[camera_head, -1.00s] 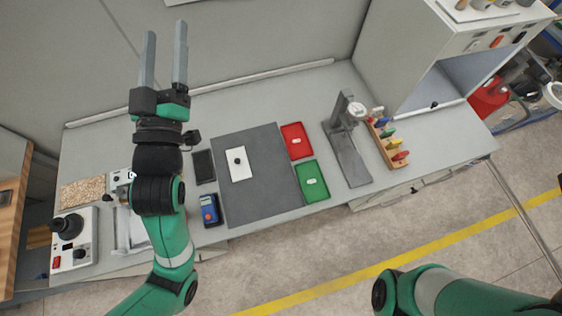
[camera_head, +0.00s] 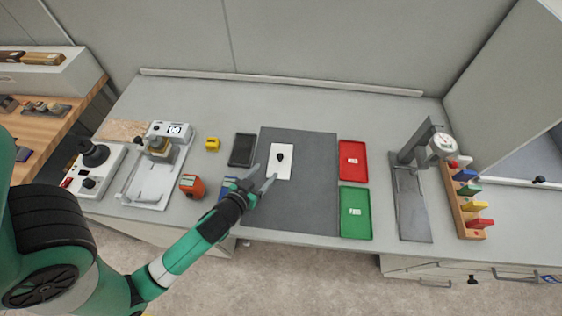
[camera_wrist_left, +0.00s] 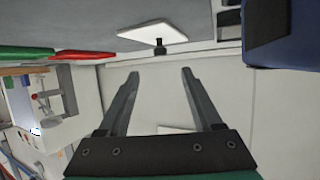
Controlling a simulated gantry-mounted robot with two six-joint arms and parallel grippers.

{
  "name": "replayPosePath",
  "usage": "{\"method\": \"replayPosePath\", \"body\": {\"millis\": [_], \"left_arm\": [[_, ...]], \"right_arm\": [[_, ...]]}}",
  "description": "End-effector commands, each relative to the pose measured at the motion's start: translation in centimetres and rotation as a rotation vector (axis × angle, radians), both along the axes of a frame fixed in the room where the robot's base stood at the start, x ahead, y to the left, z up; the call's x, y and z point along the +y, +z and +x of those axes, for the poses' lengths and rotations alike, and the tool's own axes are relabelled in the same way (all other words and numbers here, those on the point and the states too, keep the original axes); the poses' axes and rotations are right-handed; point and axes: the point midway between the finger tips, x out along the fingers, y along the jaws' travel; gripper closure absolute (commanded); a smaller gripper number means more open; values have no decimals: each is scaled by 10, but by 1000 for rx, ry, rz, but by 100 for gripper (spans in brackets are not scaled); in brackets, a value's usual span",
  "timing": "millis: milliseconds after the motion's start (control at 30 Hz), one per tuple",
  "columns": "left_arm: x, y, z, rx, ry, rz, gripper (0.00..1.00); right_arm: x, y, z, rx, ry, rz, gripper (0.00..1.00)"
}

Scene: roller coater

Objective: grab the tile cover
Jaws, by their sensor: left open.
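The tile cover, a white rectangular plate (camera_head: 287,174) with a black knob, lies on the dark grey mat (camera_head: 312,210). In the left wrist view the plate (camera_wrist_left: 143,33) shows near the top, its black knob pointing towards the gap between my fingers. My left gripper (camera_head: 265,173) is open, with its fingertips just left of and in front of the plate in the head view. In the left wrist view the open gripper (camera_wrist_left: 160,73) has nothing between its fingers, and the knob is beyond the tips. My right gripper is out of view.
A red tray (camera_head: 353,161) and a green tray (camera_head: 355,212) stand right of the mat, with a gauge stand (camera_head: 410,200) beyond. A black flat object (camera_head: 242,150), an orange device (camera_head: 192,186) and a partly hidden blue device (camera_head: 227,187) are left.

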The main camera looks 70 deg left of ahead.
Motion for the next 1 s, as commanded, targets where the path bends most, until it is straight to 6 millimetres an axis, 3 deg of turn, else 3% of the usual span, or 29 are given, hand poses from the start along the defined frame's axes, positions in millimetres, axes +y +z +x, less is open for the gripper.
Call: {"method": "replayPosePath", "body": {"millis": [133,433,700,967,1000], "left_arm": [[17,-11,22,-2,2,0,34],[26,-17,35,-2,0,1,34],[51,-34,65,-1,0,1,34],[53,-35,67,0,-1,1,34],[53,-35,67,-1,-1,0,41]], "right_arm": [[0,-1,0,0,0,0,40],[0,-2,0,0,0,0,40],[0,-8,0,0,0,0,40],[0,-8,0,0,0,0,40],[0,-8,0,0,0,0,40]]}}
